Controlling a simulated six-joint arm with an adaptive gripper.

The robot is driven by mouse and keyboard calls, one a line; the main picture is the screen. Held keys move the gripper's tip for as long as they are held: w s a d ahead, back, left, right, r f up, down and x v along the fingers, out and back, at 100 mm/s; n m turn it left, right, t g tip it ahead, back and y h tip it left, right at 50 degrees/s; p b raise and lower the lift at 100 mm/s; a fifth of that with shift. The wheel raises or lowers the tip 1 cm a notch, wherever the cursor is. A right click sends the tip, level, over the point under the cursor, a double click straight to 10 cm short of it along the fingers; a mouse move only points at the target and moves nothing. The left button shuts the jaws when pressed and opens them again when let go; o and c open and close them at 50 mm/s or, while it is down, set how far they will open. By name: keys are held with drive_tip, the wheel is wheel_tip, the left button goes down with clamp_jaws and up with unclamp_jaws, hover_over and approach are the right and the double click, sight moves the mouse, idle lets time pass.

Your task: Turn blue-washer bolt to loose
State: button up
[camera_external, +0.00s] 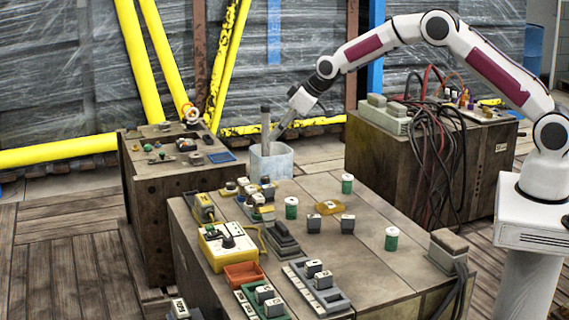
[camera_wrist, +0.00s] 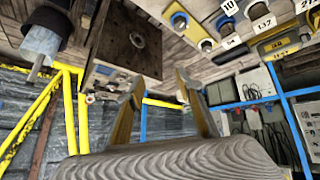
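My gripper (camera_external: 285,128) points down beside a light-blue bin (camera_external: 271,162). In the wrist view its two fingers (camera_wrist: 160,78) stand apart, with nothing seen between the tips. A large wood-grained round piece (camera_wrist: 170,163) fills the bottom of the wrist view and covers the lower part of the fingers; I cannot tell whether they touch it. A bolt-like part with a blue ring (camera_wrist: 180,21) shows at the top of the wrist view, well away from the fingers. It may be the blue-washer bolt. Its turned state cannot be read.
A dark upright bar (camera_external: 265,128) stands at the bin, close to my gripper. A smaller bench (camera_external: 150,170) stands left. Cables (camera_external: 430,150) hang over the right crate. Floor between benches is narrow.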

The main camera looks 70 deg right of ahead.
drive_tip(key=shift+s+a+r+m+t, duration=0.7)
drive_tip(key=shift+s+a+r+t, duration=0.4)
drive_tip(key=shift+s+a+t, duration=1.45)
approach(264, 181)
drive_tip(key=shift+w+d+f+t+y, duration=0.15)
drive_tip(key=shift+w+d+f+t, duration=0.1)
drive_tip(key=shift+d, duration=0.2)
drive_tip(key=shift+w+d+f+t+y, duration=0.1)
drive_tip(key=shift+d+f+t+y, duration=0.1)
drive_tip(key=shift+d, duration=0.2)
drive_tip(key=shift+w, duration=0.1)
drive_tip(key=shift+x, duration=3.75)
clamp_jaws()
